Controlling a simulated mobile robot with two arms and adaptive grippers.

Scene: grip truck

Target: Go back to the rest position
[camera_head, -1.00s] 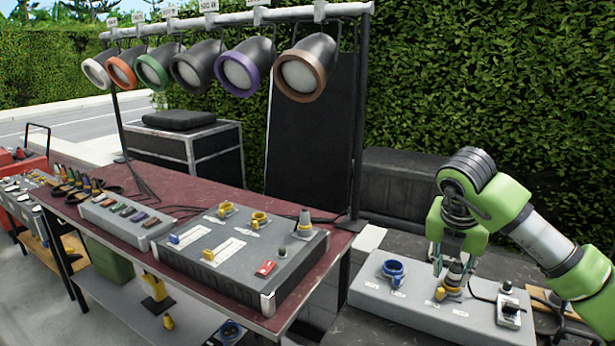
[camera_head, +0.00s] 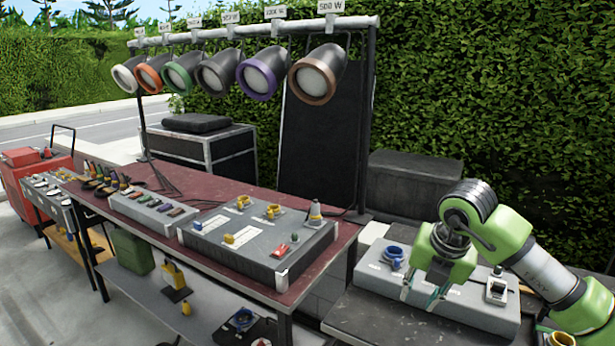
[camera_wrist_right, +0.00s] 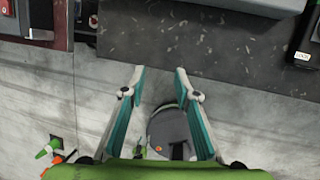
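My right gripper (camera_head: 420,297) is raised in front of the grey socket box (camera_head: 375,279) at the right in the head view. In the right wrist view its two fingers (camera_wrist_right: 160,72) stand apart with nothing between them. The fingers point toward the edge of a dark tabletop (camera_wrist_right: 215,50), with grey floor below. The gripper hides part of the socket box in the head view. My left gripper is in neither view.
The socket box carries a blue ring socket (camera_head: 393,257) and stands on a dark table (camera_head: 350,318). Left of it, a dark red table (camera_head: 340,240) holds a larger grey control box (camera_head: 250,250). Several lamps hang from a bar above. A hedge stands behind.

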